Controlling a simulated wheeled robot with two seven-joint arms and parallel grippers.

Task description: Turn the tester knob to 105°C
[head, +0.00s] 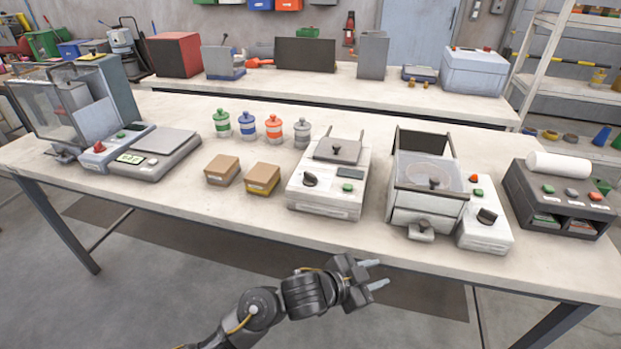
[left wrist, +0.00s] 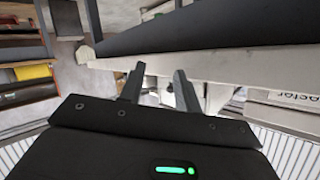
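A white device (head: 325,198) with a lidded top, a dark display (head: 350,173), a green button and a dark knob (head: 310,180) stands mid-table; it is probably the tester. The knob's setting is too small to read. A label ending in "ester" (left wrist: 294,99) shows at the right of the left wrist view. My left gripper (head: 375,274) is open and empty, in front of the table's front edge and apart from the knob. Its two spread fingers also show in the left wrist view (left wrist: 158,88). My right gripper is not in view.
To the right stand a machine with a glass-like chamber (head: 423,200), its control box (head: 484,232) with another dark knob (head: 487,216), and a black printer-like unit (head: 560,205). Small boxes (head: 222,170), lidded jars (head: 247,125) and a scale (head: 155,158) stand left.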

